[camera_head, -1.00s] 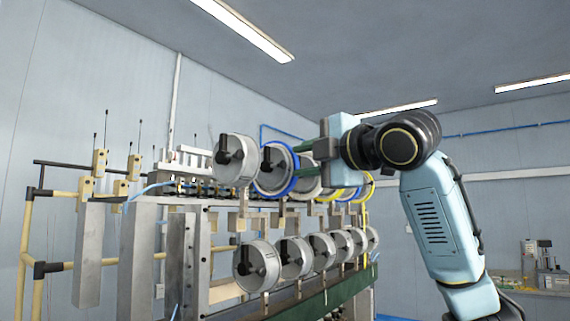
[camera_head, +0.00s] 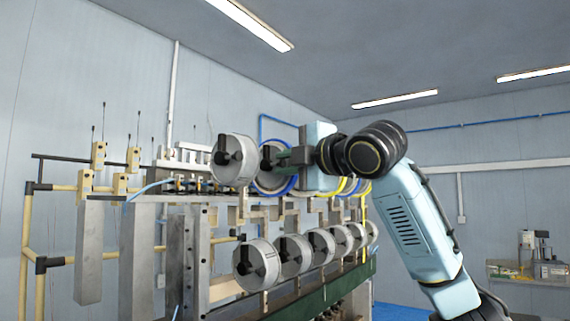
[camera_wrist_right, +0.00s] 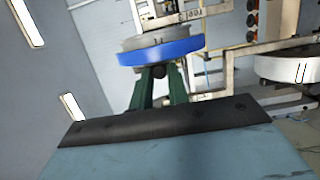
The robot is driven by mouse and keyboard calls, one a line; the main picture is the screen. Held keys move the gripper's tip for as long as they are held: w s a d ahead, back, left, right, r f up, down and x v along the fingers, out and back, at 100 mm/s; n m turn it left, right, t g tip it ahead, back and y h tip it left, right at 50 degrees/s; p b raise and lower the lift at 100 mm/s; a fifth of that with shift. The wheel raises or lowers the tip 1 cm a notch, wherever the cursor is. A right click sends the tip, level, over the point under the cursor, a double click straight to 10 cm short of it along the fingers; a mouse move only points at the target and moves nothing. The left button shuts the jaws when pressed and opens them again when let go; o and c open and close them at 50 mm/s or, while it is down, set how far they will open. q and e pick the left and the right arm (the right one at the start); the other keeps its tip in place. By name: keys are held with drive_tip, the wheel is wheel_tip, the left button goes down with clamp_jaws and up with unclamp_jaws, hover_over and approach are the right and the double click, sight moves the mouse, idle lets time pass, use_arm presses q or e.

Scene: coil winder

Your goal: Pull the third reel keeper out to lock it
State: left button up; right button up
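My right gripper (camera_head: 284,158) is at the upper reel row, its green fingers reaching the face of the blue-rimmed reel (camera_head: 275,181), second from the left. That reel's black keeper (camera_head: 267,156) shows at the fingertips. In the right wrist view, the two green fingers (camera_wrist_right: 161,74) stand apart at the blue-rimmed reel (camera_wrist_right: 160,52), with a dark part between their tips. Whether they press on it cannot be told. The upper reels behind are mostly hidden by my gripper; yellow rims (camera_head: 350,186) peek out. My left gripper is not in view.
A white reel (camera_head: 234,160) with a black keeper is just left of the gripper. Several grey reels (camera_head: 256,265) line the lower row above a green beam (camera_head: 318,300). Metal posts (camera_head: 90,250) stand at left. The space right of the winder is open.

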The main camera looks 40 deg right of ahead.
drive_tip(key=shift+s, duration=0.15)
idle(0.4)
drive_tip(key=shift+s+d, duration=0.3)
drive_tip(key=shift+s, duration=0.65)
drive_tip(key=o, duration=0.6)
drive_tip(key=shift+s, duration=0.1)
drive_tip(key=shift+c, duration=0.2)
drive_tip(key=s, duration=0.7)
drive_tip(key=shift+b, duration=0.35)
